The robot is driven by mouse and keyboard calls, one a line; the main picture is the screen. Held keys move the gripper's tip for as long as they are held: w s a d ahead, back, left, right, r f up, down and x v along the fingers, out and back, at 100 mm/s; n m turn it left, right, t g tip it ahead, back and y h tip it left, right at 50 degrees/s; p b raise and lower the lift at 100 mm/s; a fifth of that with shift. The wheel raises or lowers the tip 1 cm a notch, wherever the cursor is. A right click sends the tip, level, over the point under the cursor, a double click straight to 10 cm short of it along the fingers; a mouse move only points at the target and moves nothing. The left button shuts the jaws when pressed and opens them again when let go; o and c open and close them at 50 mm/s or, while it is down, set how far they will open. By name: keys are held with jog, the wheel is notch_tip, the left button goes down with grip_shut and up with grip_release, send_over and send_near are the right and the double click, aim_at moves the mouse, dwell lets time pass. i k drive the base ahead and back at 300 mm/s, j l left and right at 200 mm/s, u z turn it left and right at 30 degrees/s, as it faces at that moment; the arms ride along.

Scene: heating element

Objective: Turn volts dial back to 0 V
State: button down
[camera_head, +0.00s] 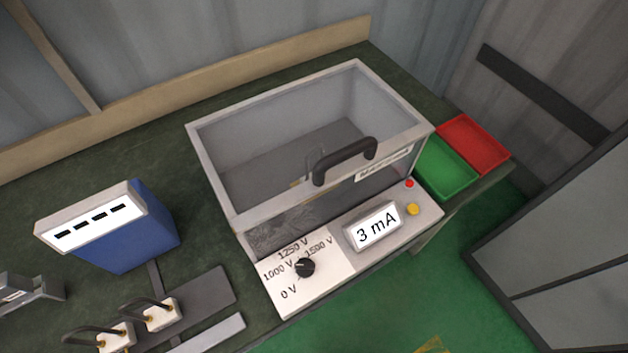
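The volts dial (305,267) is a small black knob on the white front panel (318,284) of the test box. Labels around it read 0 V at lower left, 1000 V at left, 1250 V above and 1500 V at upper right. The knob is too small to tell which label it points at. A display (374,228) on the same panel reads 3 mA. My gripper is not in view, and nothing touches the dial.
The clear-walled test box (212,168) has a black handle (345,161). A red button (409,183) and a yellow button (413,209) sit right of the display. Green (446,168) and red (475,143) trays stand right. A blue device (130,240) stands left.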

aim_at(305, 267)
jog(key=u, duration=0.65)
jog(key=k+j+z, duration=0.15)
jog(key=j, duration=0.15)
jog(key=k+j+z, duration=0.1)
jog(key=j, duration=0.2)
